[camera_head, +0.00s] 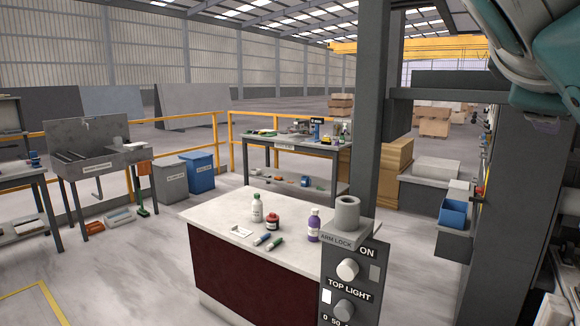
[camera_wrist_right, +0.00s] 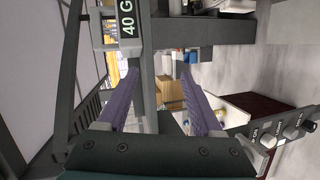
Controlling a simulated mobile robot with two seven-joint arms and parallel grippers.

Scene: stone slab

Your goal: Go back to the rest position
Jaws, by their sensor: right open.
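My right gripper (camera_wrist_right: 160,92) is open in the right wrist view. Its two purple fingers stand apart, and nothing shows held between them. Beyond the fingers are a grey post, brown boxes and the counter. My left gripper is in neither view.
A grey control post with knobs (camera_head: 347,270) stands in front of the counter (camera_head: 215,212), which bears several bottles and markers. A tall grey column (camera_head: 367,110) rises behind. In the right wrist view, a "40 G" plate (camera_wrist_right: 127,20) and dark frame bars are near the fingers.

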